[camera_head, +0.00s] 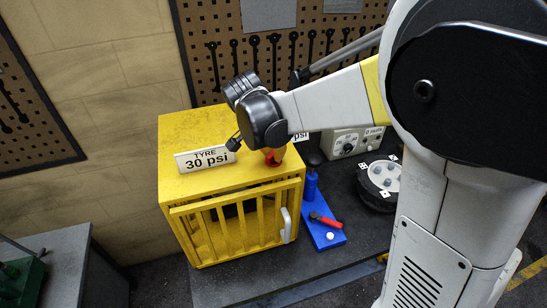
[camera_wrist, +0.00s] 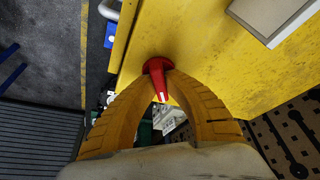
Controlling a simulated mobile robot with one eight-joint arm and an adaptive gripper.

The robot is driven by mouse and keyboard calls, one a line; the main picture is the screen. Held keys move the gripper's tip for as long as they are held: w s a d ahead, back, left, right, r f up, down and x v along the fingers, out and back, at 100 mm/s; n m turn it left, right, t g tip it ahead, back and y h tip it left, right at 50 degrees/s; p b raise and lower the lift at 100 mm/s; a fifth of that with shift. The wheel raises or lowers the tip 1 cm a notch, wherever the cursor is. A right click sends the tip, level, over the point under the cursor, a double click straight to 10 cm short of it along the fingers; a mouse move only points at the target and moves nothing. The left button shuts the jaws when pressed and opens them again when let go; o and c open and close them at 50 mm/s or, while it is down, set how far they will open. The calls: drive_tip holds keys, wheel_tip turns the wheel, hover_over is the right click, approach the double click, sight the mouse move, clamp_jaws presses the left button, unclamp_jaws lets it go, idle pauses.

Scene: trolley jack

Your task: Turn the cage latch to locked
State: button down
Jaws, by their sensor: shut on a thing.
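The yellow cage (camera_head: 185,135) stands on the dark bench, with a barred front door and a pale handle (camera_head: 285,225) at the door's right side. The cage latch is a red tapered piece with a white mark, seen in the wrist view (camera_wrist: 156,72) and on the cage's top near its front right in the head view (camera_head: 271,160). My gripper (camera_wrist: 160,76) is shut on the red latch, one yellow finger on each side. In the head view my gripper (camera_head: 274,154) partly hides the latch. I cannot tell whether the door is fully closed.
A "TYRE 30 psi" sign (camera_head: 206,158) stands on the cage top, left of my gripper. Right of the cage are a blue jack (camera_head: 322,232) with a red lever, a round black part (camera_head: 380,182) and a grey gauge box (camera_head: 350,143). A pegboard of tools (camera_head: 215,60) rises behind.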

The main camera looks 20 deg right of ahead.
drive_tip(key=m+g+b, duration=0.1)
drive_tip(key=m, duration=0.2)
drive_tip(key=shift+f+m+h+b, duration=0.1)
drive_tip(key=shift+m+h+b, duration=0.2)
drive_tip(key=shift+m, duration=0.1)
drive_tip(key=shift+m+g+b, duration=0.65)
drive_tip(key=shift+m+g, duration=0.25)
drive_tip(key=shift+m, duration=0.8)
drive_tip(key=c, duration=1.4)
unclamp_jaws()
drive_tip(key=v, duration=1.2)
